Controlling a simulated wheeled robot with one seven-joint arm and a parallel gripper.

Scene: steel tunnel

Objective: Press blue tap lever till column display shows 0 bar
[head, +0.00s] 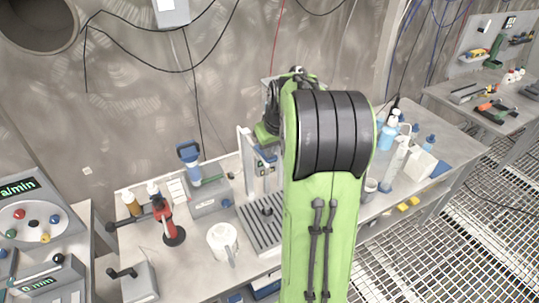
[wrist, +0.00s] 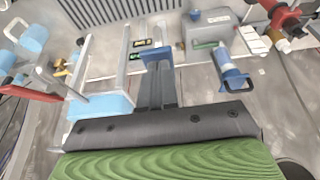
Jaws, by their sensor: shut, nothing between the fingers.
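The column (head: 247,160) is a pale upright frame on the bench, partly hidden behind my green arm in the head view. In the wrist view a blue lever (wrist: 157,53) shows at the tips of my gripper (wrist: 158,78). Its fingers are together with nothing between them; I cannot tell whether they touch the lever. Two small dark displays, one with yellow marks (wrist: 141,43) and one with green marks (wrist: 136,57), sit left of the lever. Their figures are too small to read. In the head view the fingers are hidden.
A grey box (head: 211,200) with a blue-handled tool (head: 190,160) stands left of the column. Further left are a red stand (head: 168,222) and a gauge panel (head: 35,220). A white mug (head: 222,240) stands in front. Bottles (head: 388,133) crowd the right side.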

